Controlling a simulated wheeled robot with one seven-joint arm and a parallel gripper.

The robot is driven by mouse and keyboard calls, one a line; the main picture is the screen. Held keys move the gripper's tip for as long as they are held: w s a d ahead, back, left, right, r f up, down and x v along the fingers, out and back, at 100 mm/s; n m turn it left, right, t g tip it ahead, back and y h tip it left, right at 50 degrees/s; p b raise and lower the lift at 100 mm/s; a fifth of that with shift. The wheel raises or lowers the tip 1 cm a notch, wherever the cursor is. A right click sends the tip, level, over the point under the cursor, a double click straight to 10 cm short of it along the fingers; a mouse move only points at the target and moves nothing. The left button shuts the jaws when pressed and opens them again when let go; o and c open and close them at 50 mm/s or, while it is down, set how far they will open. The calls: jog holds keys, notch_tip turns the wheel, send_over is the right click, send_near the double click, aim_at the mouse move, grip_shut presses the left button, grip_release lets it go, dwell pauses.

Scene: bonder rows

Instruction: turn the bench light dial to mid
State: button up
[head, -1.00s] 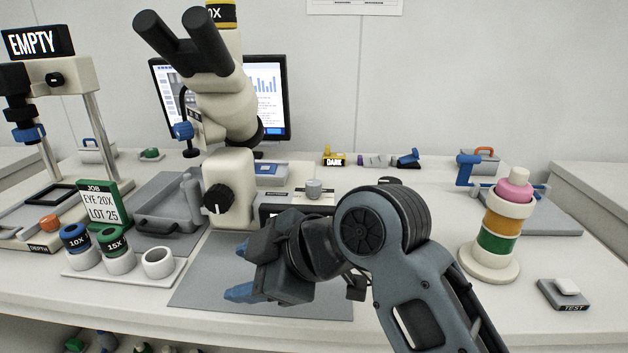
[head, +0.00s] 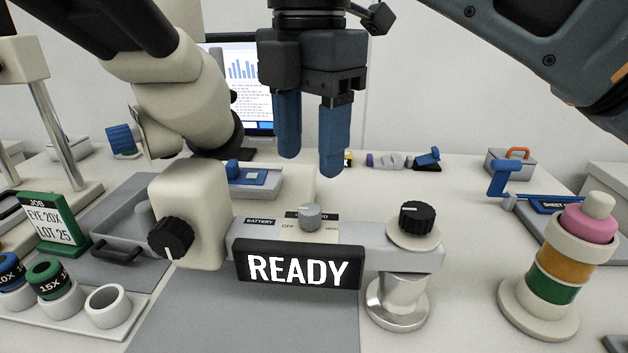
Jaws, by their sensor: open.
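A small grey dial (head: 310,217) stands on top of the grey control bar (head: 345,233), with OFF printed to its left and a tiny word to its right. The dark label behind it is partly hidden, so I cannot read its name. A faint pale mark shows on its top, but its setting is too small to tell. My gripper (head: 311,162) points down with its two blue fingers apart and empty. It hangs above the dial in the picture, touching nothing that I can see.
A READY sign (head: 298,269) fronts the bar. A black knob (head: 417,217) is to the right and the microscope's focus knob (head: 171,238) to the left. The microscope body (head: 190,205) stands close on the left. A stack of coloured rings (head: 553,270) is at the right.

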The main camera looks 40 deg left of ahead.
aim_at(310, 209)
jog(key=shift+w+f, duration=0.1)
jog(key=shift+f, duration=0.15)
jog(key=shift+f+b, duration=0.5)
jog(key=shift+f, duration=3.05)
jog(key=shift+c, duration=0.3)
grip_shut()
